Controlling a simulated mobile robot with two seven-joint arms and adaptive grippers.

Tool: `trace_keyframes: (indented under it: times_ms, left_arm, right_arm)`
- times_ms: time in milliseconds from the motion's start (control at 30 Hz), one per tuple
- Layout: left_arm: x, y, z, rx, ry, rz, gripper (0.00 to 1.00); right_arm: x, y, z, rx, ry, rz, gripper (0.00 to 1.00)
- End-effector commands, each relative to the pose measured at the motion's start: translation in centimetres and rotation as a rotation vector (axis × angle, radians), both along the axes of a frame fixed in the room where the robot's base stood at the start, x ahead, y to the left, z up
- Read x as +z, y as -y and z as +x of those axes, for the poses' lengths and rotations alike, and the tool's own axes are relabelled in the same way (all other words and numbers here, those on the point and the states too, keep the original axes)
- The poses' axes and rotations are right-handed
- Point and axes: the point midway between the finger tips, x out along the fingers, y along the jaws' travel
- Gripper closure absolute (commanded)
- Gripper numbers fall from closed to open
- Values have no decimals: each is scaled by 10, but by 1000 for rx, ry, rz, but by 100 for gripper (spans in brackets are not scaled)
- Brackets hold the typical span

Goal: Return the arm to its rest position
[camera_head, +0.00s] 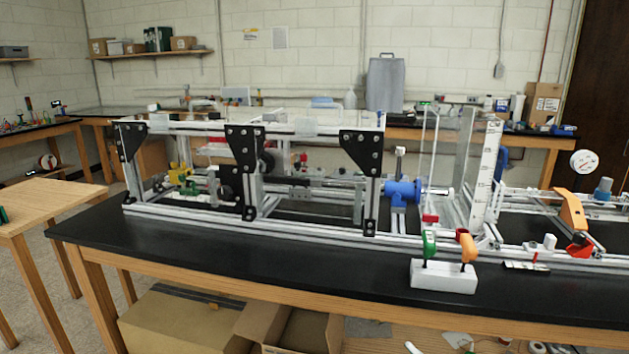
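Neither of my grippers nor any arm shows in the head view. The aluminium extrusion frame (300,226) with black corner brackets (247,150) stands on the black-topped bench (200,255). A blue cylindrical part (402,192) sits at the frame's middle right. In front of the frame, a white block (443,277) holds a green-handled tool (429,245) and an orange-handled tool (467,248) upright.
A wooden table (45,208) stands at the left, with a small dark green item (3,215) at its edge. Cardboard boxes (180,322) lie under the bench. An orange part (571,212) and a round gauge (584,162) are at the right. The bench's front left is clear.

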Motion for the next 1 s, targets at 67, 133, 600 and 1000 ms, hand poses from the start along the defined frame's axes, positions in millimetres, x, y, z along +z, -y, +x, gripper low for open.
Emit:
trace_keyframes:
  times_ms: [67, 133, 600, 1000]
  left_arm:
    - [3, 0, 1, 0, 2, -1, 69]
    - [4, 1, 1, 0, 1, -3, 69]
    - [3, 1, -4, 1, -12, -4, 69]
    - [6, 2, -3, 0, -6, -6, 69]
  right_arm:
    - [-52, 14, -23, -73, -181, 59, 23]
    - [-93, 25, -45, -132, -325, 101, 23]
    - [-228, 53, -173, -342, -842, 239, 23]
    - [-229, 53, -174, -342, -844, 239, 23]
